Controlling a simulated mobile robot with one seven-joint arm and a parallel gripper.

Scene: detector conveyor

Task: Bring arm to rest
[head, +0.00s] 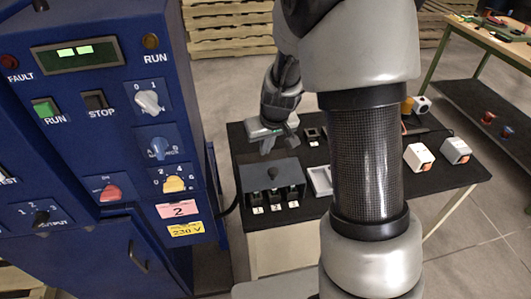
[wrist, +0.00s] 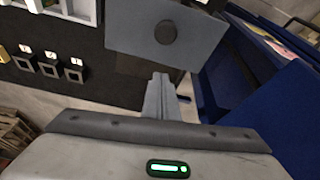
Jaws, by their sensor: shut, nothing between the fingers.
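My arm rises across the middle of the head view and bends to the left over the black table (head: 320,212). My gripper (head: 280,143) is over the table's left part, by the back of a dark grey box with a black knob (head: 272,172). In the wrist view my gripper (wrist: 161,90) has its fingers together and empty. The grey box (wrist: 165,58) stands just past the fingertips in that view. I cannot tell whether they touch it.
A blue control cabinet (head: 75,160) stands close on the left. Numbered black slots (head: 273,196) front the grey box. A second table (head: 485,42) is at the back right, and pallets (head: 228,25) stand behind. Open floor lies between the tables.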

